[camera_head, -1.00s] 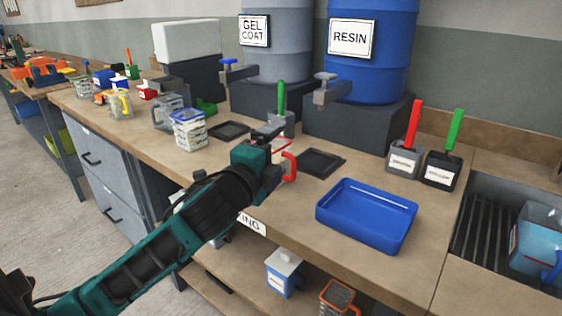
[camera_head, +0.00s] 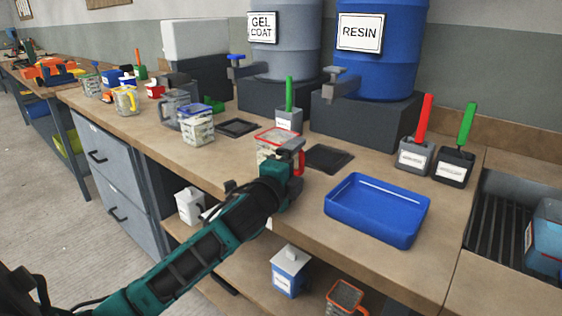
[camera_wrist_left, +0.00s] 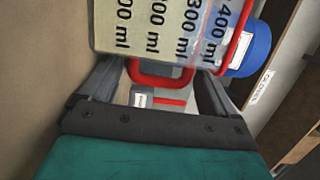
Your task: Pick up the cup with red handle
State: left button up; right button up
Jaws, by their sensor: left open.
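The cup with red handle (camera_head: 268,152) is a clear measuring cup with a red rim. It stands on the bench just beyond my left gripper (camera_head: 292,150), which partly covers it in the head view. In the left wrist view the cup (camera_wrist_left: 175,28) shows its ml markings, and its red handle (camera_wrist_left: 150,82) lies between the two fingers of my left gripper (camera_wrist_left: 155,95). The fingers are apart on either side of the handle. I cannot tell whether either finger touches it. My right gripper is in neither view.
A blue tray (camera_head: 377,211) lies right of the cup, and a dark square pad (camera_head: 328,158) behind it. A grey holder with a green-handled tool (camera_head: 289,118) stands behind. A cup with blue rim (camera_head: 197,128) stands left. Resin (camera_head: 375,75) and gel coat drums stand behind.

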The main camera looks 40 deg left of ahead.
pick_arm(q)
jog(key=shift+w, duration=0.8)
jog(key=shift+a+r, duration=0.1)
jog(key=c, duration=1.1)
